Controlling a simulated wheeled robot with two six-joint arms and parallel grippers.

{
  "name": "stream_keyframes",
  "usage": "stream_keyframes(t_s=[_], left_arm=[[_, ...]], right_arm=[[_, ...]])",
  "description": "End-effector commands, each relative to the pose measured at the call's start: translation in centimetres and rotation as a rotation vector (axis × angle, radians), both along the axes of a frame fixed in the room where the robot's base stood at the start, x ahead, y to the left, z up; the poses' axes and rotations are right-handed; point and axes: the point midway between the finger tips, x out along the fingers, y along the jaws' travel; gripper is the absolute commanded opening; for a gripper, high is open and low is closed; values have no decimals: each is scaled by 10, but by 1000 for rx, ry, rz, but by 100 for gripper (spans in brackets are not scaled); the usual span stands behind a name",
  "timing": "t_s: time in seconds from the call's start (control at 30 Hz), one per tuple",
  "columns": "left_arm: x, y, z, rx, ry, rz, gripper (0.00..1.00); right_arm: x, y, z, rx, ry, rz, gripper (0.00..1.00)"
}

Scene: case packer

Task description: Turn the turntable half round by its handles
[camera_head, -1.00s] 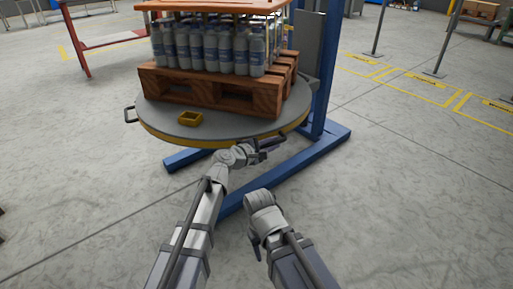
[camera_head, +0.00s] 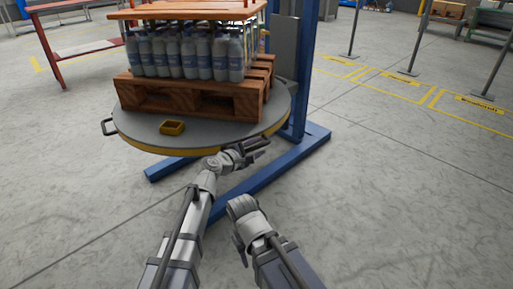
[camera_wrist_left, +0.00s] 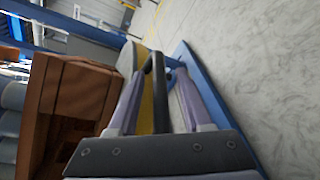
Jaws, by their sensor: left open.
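The turntable (camera_head: 141,127) is a round grey disc with a yellow rim, carrying a wooden pallet (camera_head: 185,97) of bottles. My left gripper (camera_head: 257,145) is at the near right rim, by another handle. In the left wrist view, this dark handle (camera_wrist_left: 158,92) lies between the two fingers of the open left gripper (camera_wrist_left: 160,76), with gaps on both sides. My right gripper (camera_head: 240,250) hangs low over the floor, apart from the turntable; its jaws cannot be made out.
A blue column (camera_head: 306,70) stands behind on blue floor legs (camera_head: 270,172). A red-framed table (camera_head: 50,50) is at the back left. The floor to the right is clear up to posts and yellow markings.

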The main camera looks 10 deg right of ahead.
Motion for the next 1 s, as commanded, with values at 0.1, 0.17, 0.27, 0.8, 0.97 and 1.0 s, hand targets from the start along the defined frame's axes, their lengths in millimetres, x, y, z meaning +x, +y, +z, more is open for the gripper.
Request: stream_keyframes(t_s=[0.1, 0.17, 0.27, 0.8, 0.97, 1.0], left_arm=[[-4, 3, 1, 0, 0, 0, 50], [-7, 7, 3, 1, 0, 1, 50], [-16, 15, 6, 0, 0, 1, 50], [-53, 56, 16, 1, 0, 1, 50], [-53, 55, 16, 2, 0, 0, 50], [-54, 55, 16, 7, -2, -4, 50]], right_arm=[[0, 0, 1, 0, 0, 0, 52], [0, 0, 3, 0, 0, 0, 52], [0, 0, 6, 0, 0, 0, 52], [0, 0, 16, 0, 0, 0, 52], [0, 0, 16, 0, 0, 0, 50], [0, 0, 17, 0, 0, -1, 50]])
